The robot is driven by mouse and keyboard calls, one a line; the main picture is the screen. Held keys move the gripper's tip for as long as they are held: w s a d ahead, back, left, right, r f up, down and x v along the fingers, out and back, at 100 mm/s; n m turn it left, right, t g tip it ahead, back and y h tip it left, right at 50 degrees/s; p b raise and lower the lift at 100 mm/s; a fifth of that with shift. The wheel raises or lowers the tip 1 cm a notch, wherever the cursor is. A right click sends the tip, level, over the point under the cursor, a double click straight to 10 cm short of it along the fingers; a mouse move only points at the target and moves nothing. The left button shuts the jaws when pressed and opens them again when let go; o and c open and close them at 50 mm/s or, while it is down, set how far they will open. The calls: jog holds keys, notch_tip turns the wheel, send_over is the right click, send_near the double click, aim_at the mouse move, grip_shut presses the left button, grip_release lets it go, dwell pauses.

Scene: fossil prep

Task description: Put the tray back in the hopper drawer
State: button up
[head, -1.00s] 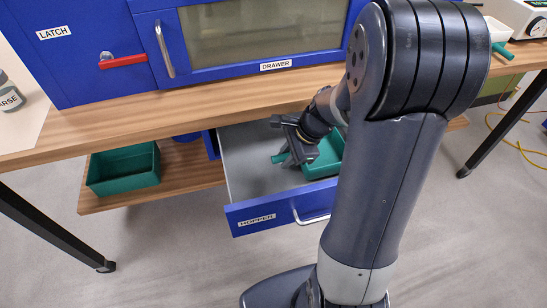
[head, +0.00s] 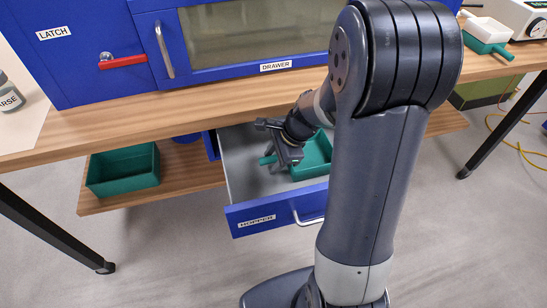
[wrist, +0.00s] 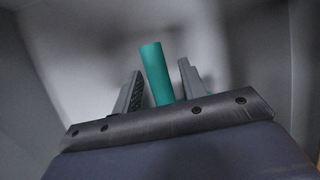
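The blue hopper drawer (head: 285,205), labelled HOPPER, is pulled out beneath the bench, with a grey interior. The green tray (head: 318,160) is inside the drawer, partly hidden by my arm. Its round handle (head: 267,160) points left and also shows in the wrist view (wrist: 156,72). My gripper (head: 278,158) is down in the drawer at the handle. In the wrist view, my gripper's two fingers (wrist: 160,90) stand either side of the handle, with narrow gaps showing.
A green bin (head: 124,170) stands on the lower shelf left of the drawer. Above is the wooden bench (head: 150,115) with a blue cabinet (head: 100,80), its red latch (head: 122,62) and a window. Another green tray with a handle (head: 490,42) sits at the bench's right.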

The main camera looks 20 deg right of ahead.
jog(key=shift+r, duration=0.1)
jog(key=shift+d+r, duration=0.1)
jog(key=shift+r, duration=0.15)
jog(key=p+v, duration=0.2)
jog(key=v, duration=0.9)
jog(key=shift+r, duration=0.25)
jog(key=shift+s+d, duration=0.1)
jog(key=shift+d, duration=0.05)
jog(key=shift+c, duration=0.3)
